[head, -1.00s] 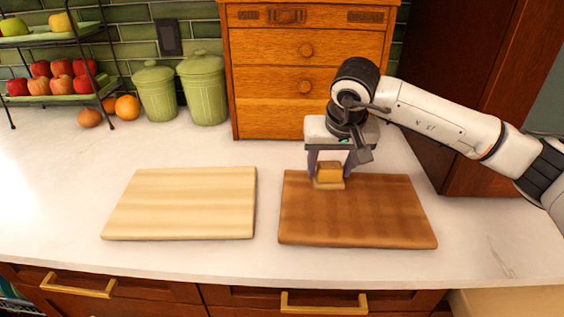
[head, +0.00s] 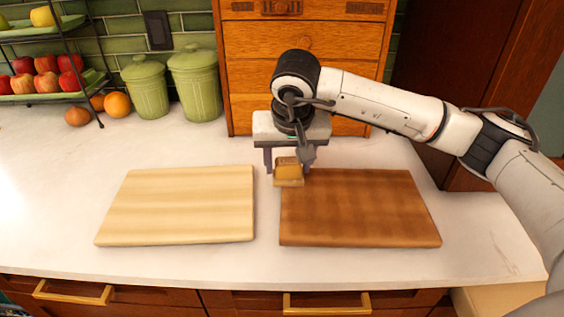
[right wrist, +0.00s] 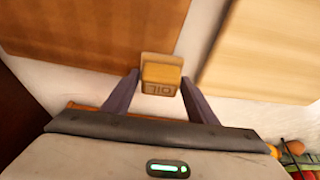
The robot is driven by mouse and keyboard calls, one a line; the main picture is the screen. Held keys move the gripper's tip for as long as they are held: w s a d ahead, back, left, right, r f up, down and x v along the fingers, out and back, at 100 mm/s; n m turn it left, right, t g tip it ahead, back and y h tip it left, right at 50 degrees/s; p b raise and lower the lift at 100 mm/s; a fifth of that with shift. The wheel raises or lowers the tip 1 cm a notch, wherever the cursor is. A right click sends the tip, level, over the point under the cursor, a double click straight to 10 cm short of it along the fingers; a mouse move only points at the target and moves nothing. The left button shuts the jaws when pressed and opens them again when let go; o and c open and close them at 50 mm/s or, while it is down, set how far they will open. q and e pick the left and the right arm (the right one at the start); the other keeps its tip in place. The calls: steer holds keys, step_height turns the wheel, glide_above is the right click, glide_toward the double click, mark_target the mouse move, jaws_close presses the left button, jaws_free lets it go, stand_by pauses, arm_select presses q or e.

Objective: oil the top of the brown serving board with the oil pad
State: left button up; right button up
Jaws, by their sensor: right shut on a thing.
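The brown serving board (head: 362,212) lies flat on the counter, right of centre, with uneven darker and lighter bands across its top. My right gripper (head: 287,168) is shut on the oil pad (head: 289,178), a small yellow-tan block. The pad is at the board's far left corner, partly past its left edge; I cannot tell whether it touches the board. In the right wrist view the pad (right wrist: 160,75) shows "OIL" lettering between the fingers, with the brown board (right wrist: 95,35) beside it. My left gripper is not in view.
A pale board (head: 178,205) lies to the left, with a narrow counter gap between the boards. Behind stand green canisters (head: 196,85), a wooden drawer chest (head: 345,55) and a fruit rack (head: 60,75). The counter in front (head: 270,262) is clear.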

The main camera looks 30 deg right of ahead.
step_height(320, 180, up, 2)
steer(key=shift+d+r, duration=0.1)
steer(key=shift+r, duration=0.1)
steer(key=shift+s+r+p, duration=0.15)
steer(key=shift+r+p, duration=0.55)
steer(key=shift+r, duration=0.05)
step_height(320, 180, up, 2)
steer(key=shift+r+p, duration=0.1)
steer(key=shift+p, duration=0.55)
steer(key=shift+r, duration=0.9)
